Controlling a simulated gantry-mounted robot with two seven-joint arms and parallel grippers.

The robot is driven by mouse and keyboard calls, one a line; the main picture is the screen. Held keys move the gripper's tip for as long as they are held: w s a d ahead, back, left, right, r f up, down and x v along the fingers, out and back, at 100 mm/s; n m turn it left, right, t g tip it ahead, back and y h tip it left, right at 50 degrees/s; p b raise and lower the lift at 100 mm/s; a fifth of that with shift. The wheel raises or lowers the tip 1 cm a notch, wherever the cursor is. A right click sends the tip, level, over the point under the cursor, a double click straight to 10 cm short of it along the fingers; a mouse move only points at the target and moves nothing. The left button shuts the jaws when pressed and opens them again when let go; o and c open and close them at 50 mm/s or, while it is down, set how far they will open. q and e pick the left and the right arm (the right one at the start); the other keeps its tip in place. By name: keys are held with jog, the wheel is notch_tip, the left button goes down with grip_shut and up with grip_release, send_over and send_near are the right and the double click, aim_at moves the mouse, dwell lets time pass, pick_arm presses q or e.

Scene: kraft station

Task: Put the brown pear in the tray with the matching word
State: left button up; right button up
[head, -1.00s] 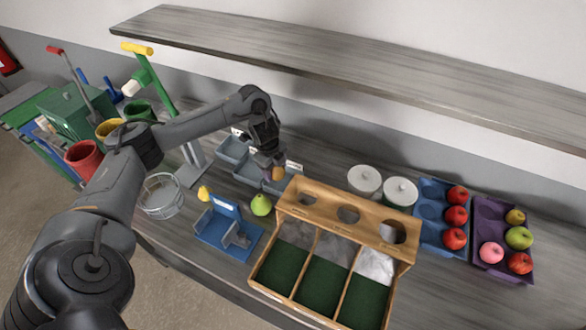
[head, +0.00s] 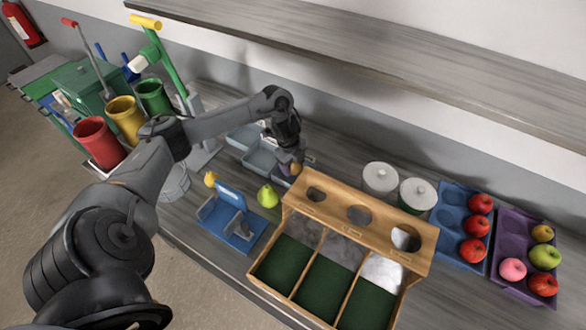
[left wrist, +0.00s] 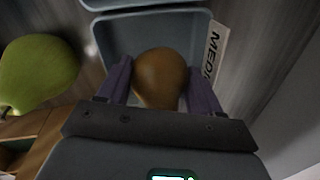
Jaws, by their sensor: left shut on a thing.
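The brown pear (left wrist: 160,75) is between the two purple fingers of my left gripper (head: 292,163), which is shut on it. In the left wrist view the pear is over a grey-blue tray (left wrist: 120,35); I cannot tell whether it touches the tray floor. That tray has a white label (left wrist: 216,50) reading "MEDI…", with the rest hidden. In the head view the tray is mostly hidden by my gripper, at the near end of a row with other grey-blue trays (head: 262,162). My right gripper is not in view.
A green pear (head: 268,196) stands beside the trays, with a yellow pear (head: 211,179) near a blue stand (head: 228,230). A wooden divided box (head: 325,208) stands close to the gripper's right. A shelf (head: 390,65) overhangs the back.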

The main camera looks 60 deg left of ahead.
pick_arm(q)
jog(key=shift+f, duration=1.25)
jog(key=shift+f, duration=0.15)
jog(key=o, duration=0.9)
jog(key=shift+o, duration=0.2)
jog(key=shift+r, duration=0.4)
jog(key=r+p, duration=0.1)
jog(key=r, duration=0.2)
jog(key=s+r+p, duration=0.1)
jog(key=r, duration=0.3)
jog(key=r+p, duration=0.1)
jog(key=r, duration=0.3)
jog(key=shift+s+d+r+p, duration=0.2)
jog(key=shift+s+d+p, duration=0.05)
jog(key=shift+s+p, duration=0.15)
